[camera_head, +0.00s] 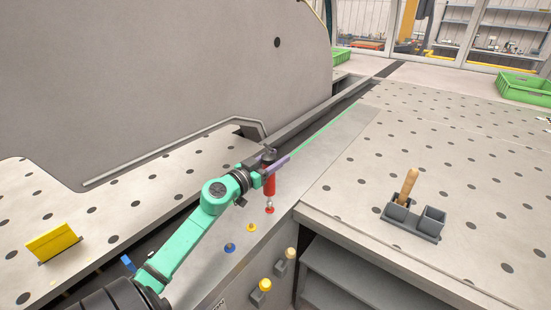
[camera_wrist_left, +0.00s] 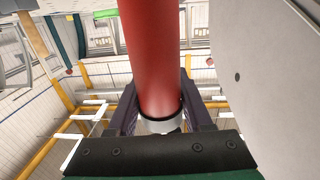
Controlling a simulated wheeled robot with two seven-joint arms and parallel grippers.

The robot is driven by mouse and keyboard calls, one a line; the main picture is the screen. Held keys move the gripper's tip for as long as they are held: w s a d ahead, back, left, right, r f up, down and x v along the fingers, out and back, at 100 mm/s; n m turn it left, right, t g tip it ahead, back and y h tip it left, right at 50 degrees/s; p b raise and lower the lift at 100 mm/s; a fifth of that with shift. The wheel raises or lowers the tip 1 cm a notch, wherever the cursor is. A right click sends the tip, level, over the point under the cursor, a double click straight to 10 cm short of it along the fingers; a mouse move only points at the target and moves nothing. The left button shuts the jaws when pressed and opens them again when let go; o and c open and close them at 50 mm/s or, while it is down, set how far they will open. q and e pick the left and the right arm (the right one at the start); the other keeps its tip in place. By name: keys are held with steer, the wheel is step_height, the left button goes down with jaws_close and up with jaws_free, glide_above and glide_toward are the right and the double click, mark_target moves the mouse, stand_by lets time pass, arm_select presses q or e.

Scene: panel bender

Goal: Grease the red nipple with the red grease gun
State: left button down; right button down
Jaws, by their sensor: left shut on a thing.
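The red grease gun (camera_head: 269,186) is upright in my left gripper (camera_head: 270,166), whose fingers are shut around its upper part. The gun also fills the middle of the left wrist view (camera_wrist_left: 152,60), between the two dark fingers (camera_wrist_left: 157,105). Its silver tip points down at the red nipple (camera_head: 269,211) on the grey strip between the plates. Tip and nipple line up closely in the head view; I cannot tell if they touch. A yellow nipple (camera_head: 251,227) and a blue nipple (camera_head: 230,248) sit nearer along the strip. My right gripper is out of view.
A grey two-cup holder (camera_head: 428,224) with a wooden-handled tool (camera_head: 408,187) stands on the right plate. A yellow block (camera_head: 52,242) is on the left plate. A yellow knob-like part (camera_head: 265,285) sticks out at the front. The tall grey panel (camera_head: 160,80) rises behind.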

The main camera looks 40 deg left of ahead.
arm_select(q)
steer(key=shift+f+b, duration=0.35)
steer(key=shift+f, duration=0.25)
stand_by(1.1)
step_height(320, 180, up, 7)
steer(key=p, duration=0.9)
